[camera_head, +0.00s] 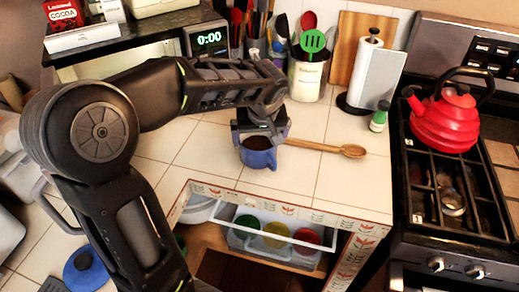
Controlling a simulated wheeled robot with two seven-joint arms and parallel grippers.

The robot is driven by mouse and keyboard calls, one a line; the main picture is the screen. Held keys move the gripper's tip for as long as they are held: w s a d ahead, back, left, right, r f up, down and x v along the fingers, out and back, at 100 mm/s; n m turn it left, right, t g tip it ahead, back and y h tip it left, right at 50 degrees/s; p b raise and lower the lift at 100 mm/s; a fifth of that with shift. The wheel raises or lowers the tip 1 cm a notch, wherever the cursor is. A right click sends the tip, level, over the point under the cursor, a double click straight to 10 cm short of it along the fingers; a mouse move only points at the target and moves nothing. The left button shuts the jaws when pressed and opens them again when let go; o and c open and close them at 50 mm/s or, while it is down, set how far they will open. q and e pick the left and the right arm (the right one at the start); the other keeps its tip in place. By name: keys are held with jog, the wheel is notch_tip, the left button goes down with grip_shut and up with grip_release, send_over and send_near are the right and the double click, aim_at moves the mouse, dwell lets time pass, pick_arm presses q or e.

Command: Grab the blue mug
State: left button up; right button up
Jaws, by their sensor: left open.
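The blue mug (258,158) stands upright on the tiled counter, near its front edge, with something dark brown inside. My left gripper (260,136) is open and right above the mug, its fingers at the rim. The arm hides part of the mug's back, and I cannot tell whether the fingers touch it. My right gripper does not show.
A wooden spoon (325,147) lies right of the mug. A utensil crock (307,78), a paper towel roll (373,76) and a small green-capped bottle (379,117) stand behind. A red kettle (445,122) sits on the stove. An open drawer (272,228) holds colored cups below.

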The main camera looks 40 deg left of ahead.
aim_at(258, 145)
pick_arm(q)
jog(key=shift+p+x, duration=0.6)
jog(key=shift+x, duration=2)
jog(key=shift+s, duration=0.1)
jog(key=c, duration=1.4)
